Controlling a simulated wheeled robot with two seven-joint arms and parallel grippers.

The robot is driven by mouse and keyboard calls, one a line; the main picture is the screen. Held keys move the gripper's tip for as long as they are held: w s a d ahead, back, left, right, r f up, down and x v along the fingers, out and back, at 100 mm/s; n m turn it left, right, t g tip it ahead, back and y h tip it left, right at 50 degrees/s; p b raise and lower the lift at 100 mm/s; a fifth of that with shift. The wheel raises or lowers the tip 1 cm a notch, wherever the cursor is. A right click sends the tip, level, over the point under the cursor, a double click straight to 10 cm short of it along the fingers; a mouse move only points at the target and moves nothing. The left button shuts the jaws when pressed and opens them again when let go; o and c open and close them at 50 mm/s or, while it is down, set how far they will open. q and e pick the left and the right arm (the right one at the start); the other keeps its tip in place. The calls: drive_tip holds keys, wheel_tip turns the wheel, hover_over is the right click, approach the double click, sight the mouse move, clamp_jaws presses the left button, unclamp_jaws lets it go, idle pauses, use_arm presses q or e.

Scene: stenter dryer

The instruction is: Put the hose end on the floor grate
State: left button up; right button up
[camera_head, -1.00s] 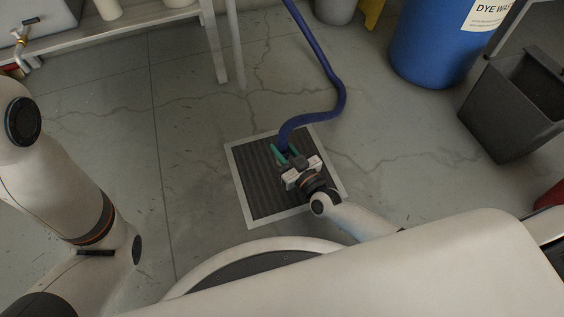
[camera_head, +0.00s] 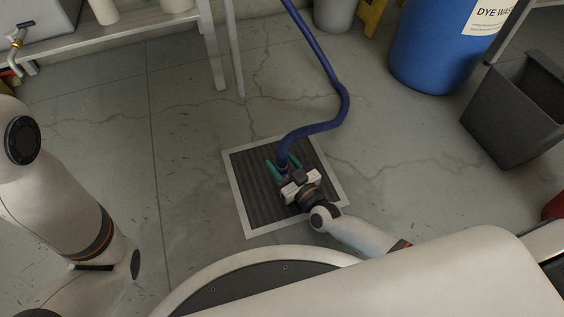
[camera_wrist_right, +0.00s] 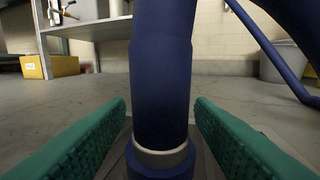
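The floor grate (camera_head: 250,192) is a dark slatted square in a pale metal frame, set in the floor in front of me. The blue hose (camera_head: 340,112) curves down from the back, and its end (camera_head: 283,166) stands over the grate, seemingly on it. In the right wrist view the hose end has a pale ring (camera_wrist_right: 160,160) and is upright. My right gripper (camera_head: 282,166) has green fingers either side of the hose end, with a gap on both sides, so it is open around it. The very tip is low in that view, so its contact is hard to see. My left gripper is out of view.
A blue dye waste drum (camera_head: 430,50) and a dark grey bin (camera_head: 510,110) stand at the right. A metal table (camera_head: 130,27) stands at the back left. A yellow box (camera_wrist_right: 50,66) shows in the wrist view. Cracked floor around the grate is clear.

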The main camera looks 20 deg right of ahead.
drive_tip(key=shift+r, duration=0.1)
drive_tip(key=p+v, duration=0.6)
drive_tip(key=v, duration=0.4)
drive_tip(key=shift+s+d+r+p, duration=0.1)
drive_tip(key=shift+s+r+p, duration=0.1)
drive_tip(key=shift+s+p, duration=0.15)
drive_tip(key=shift+s+d+f, duration=0.15)
drive_tip(key=shift+s+d, duration=0.05)
drive_tip(key=shift+s, duration=0.4)
